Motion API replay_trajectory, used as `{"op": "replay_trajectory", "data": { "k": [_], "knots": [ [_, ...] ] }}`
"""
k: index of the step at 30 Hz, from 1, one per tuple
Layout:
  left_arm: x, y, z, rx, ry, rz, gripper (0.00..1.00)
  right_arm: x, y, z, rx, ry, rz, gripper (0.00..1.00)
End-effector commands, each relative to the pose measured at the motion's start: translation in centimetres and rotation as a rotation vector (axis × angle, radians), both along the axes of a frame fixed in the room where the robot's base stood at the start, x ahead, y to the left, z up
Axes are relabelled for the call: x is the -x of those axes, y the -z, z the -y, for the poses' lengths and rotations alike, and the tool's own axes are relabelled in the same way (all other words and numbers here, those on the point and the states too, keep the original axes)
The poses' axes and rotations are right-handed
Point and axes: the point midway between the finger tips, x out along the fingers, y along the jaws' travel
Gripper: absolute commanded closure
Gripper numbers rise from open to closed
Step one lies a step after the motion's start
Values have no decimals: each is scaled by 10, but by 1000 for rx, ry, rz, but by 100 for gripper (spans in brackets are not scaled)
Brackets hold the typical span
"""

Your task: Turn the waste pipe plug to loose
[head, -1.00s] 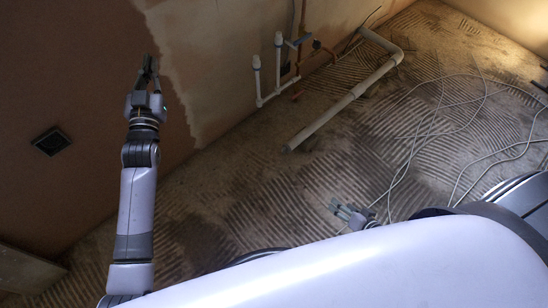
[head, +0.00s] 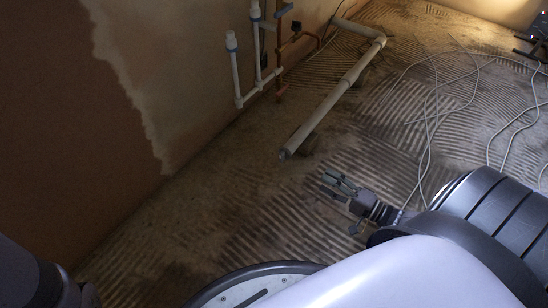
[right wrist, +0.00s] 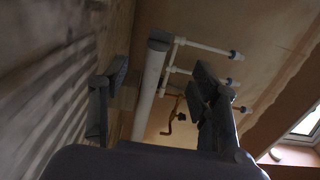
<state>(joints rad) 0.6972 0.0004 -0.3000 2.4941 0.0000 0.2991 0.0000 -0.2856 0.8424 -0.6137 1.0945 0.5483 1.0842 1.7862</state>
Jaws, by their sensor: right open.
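The waste pipe (head: 335,105) is a thick pale pipe running along the floor from an elbow near the wall. Its near end (head: 285,154) faces me; I cannot make out a separate plug there in the head view. In the right wrist view, the pipe (right wrist: 150,88) has a darker grey end (right wrist: 159,40), which may be the plug. My right gripper (head: 332,183) is open and empty, to the right of and slightly below the pipe end in the head view. In the right wrist view, the pipe shows between its spread fingers (right wrist: 160,80). My left gripper is out of view.
Thin white supply pipes (head: 236,75) and copper pipes (head: 282,70) stand against the wall behind the waste pipe. Loose pale cables (head: 428,125) lie on the ridged floor to the right. The floor left of the pipe end is clear.

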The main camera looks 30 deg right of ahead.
Motion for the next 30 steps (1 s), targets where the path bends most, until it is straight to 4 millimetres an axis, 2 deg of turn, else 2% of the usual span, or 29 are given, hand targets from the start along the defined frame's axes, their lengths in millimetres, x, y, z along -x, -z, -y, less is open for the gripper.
{"op": "replay_trajectory", "data": {
  "k": [2,7,21,25,30],
  "knots": [
    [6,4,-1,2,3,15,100,-3,1,-1,-10,-2,2,43],
    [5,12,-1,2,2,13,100,-23,1,-9,-10,-3,5,43],
    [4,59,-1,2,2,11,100,-117,4,-48,-9,-2,6,43],
    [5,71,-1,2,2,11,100,-138,3,-57,-8,-2,5,43],
    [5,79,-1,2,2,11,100,-155,2,-64,-8,-2,3,43]
  ]
}}
